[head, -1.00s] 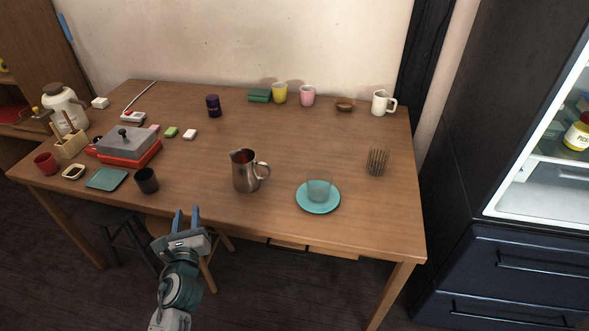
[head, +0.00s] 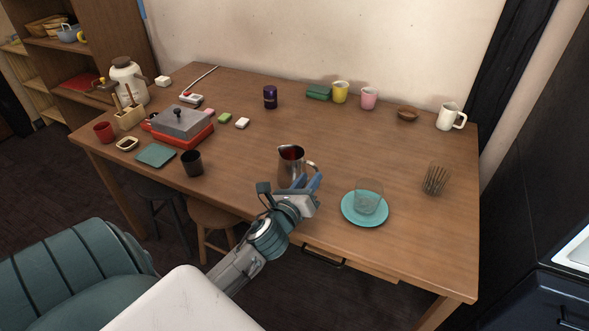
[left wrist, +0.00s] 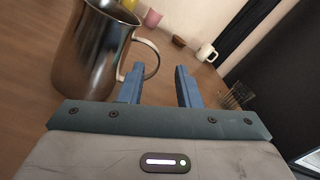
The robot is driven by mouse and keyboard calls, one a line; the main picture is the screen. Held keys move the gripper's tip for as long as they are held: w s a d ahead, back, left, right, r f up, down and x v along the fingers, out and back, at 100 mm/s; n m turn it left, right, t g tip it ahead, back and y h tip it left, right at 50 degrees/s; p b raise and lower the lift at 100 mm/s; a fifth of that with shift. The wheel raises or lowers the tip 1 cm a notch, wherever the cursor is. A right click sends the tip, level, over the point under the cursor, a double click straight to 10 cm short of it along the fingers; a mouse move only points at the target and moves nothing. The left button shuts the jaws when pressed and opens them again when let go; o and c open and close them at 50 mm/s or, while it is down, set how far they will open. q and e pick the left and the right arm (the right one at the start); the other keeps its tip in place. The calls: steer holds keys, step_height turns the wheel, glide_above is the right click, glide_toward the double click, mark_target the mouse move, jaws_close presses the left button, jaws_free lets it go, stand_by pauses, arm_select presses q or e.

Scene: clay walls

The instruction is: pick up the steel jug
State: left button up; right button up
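The steel jug (head: 290,166) stands upright on the wooden table near its front edge, its handle pointing right. In the left wrist view the jug (left wrist: 88,50) is at upper left, with its handle just beyond the fingers. My left gripper (head: 311,184) is at the jug's front right, close to the handle. In the left wrist view its blue fingers (left wrist: 158,86) are apart with nothing between them. Whether a finger touches the handle I cannot tell. My right gripper is not in view.
A teal plate (head: 351,214) with a clear glass (head: 368,195) stands right of the gripper. A dark cup (head: 192,163) is left of the jug. A wire holder (head: 435,180) is further right.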

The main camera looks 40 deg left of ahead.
mark_target(316, 168)
arm_select(q)
steer(key=w, duration=0.2)
steer(key=w+a, duration=0.1)
steer(key=w, duration=0.1)
steer(key=shift+w+f, duration=0.1)
steer(key=shift+w, duration=0.5)
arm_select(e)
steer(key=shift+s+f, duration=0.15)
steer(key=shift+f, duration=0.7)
arm_select(q)
steer(key=shift+s, duration=0.1)
jaws_close()
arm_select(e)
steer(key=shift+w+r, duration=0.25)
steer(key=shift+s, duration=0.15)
